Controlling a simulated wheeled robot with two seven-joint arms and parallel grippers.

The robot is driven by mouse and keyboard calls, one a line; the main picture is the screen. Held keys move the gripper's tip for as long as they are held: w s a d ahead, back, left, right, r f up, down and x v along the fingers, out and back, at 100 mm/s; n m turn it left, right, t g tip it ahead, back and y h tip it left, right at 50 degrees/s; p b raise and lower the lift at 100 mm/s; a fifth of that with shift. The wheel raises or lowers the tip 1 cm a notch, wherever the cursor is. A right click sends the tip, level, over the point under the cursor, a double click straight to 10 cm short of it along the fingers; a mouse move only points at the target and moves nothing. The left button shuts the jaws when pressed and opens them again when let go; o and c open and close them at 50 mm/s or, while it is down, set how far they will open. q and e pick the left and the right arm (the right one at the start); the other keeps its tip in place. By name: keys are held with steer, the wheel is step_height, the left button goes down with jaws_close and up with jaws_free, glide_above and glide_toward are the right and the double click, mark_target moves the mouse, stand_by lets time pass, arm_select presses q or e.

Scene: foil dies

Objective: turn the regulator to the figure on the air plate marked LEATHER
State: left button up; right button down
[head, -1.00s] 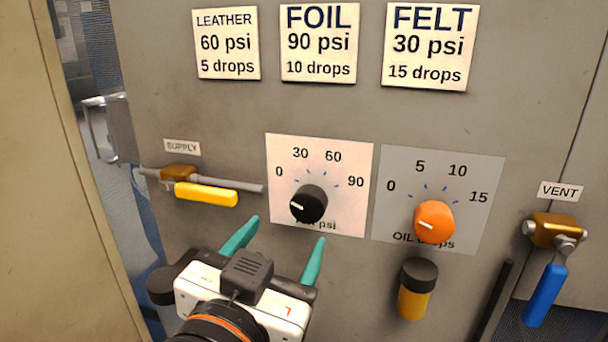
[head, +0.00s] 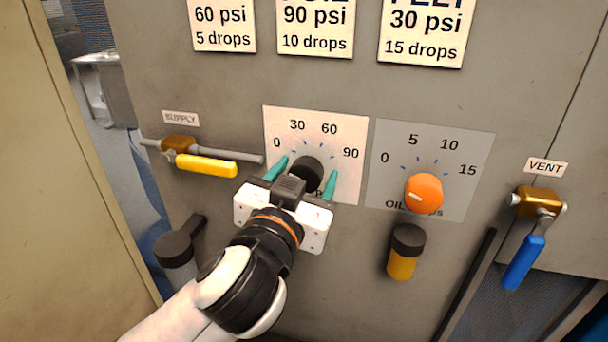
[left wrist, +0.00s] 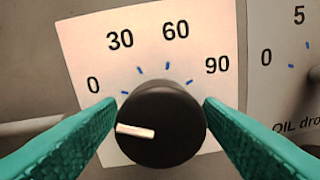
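The black regulator knob (head: 306,174) sits on the white air dial (head: 349,183) marked 0, 30, 60 and 90. In the left wrist view the knob (left wrist: 160,122) has its white pointer (left wrist: 135,131) aimed left, just below the 0 side. My left gripper (head: 304,173) is open, with one teal finger on each side of the knob. In the left wrist view small gaps seem to show between fingers and knob; contact is unclear. The plate (head: 223,28) reading 60 psi and 5 drops is the LEATHER one; its heading is now cut off. My right gripper is out of view.
The orange oil knob (head: 424,194) on its grey dial (head: 386,147) is close on the right. The yellow supply lever (head: 206,166) is at the left. The blue vent lever (head: 523,262) is at the far right. An oil cup (head: 403,252) hangs below the oil dial.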

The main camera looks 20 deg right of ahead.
arm_select(q)
steer(key=c, duration=0.8)
steer(key=shift+m, duration=0.3)
steer(key=m+p, duration=0.2)
steer(key=m, duration=0.1)
steer(key=shift+r+m, duration=0.15)
steer(key=shift+m, duration=0.25)
steer(key=m+p, duration=0.2)
steer(key=m, duration=0.2)
steer(key=m+p, duration=0.2)
steer(key=m, duration=0.3)
steer(key=shift+m+p, duration=0.3)
steer(key=shift+m+y+p, duration=0.4)
steer(key=shift+m+p, duration=0.25)
steer(key=shift+m, duration=0.95)
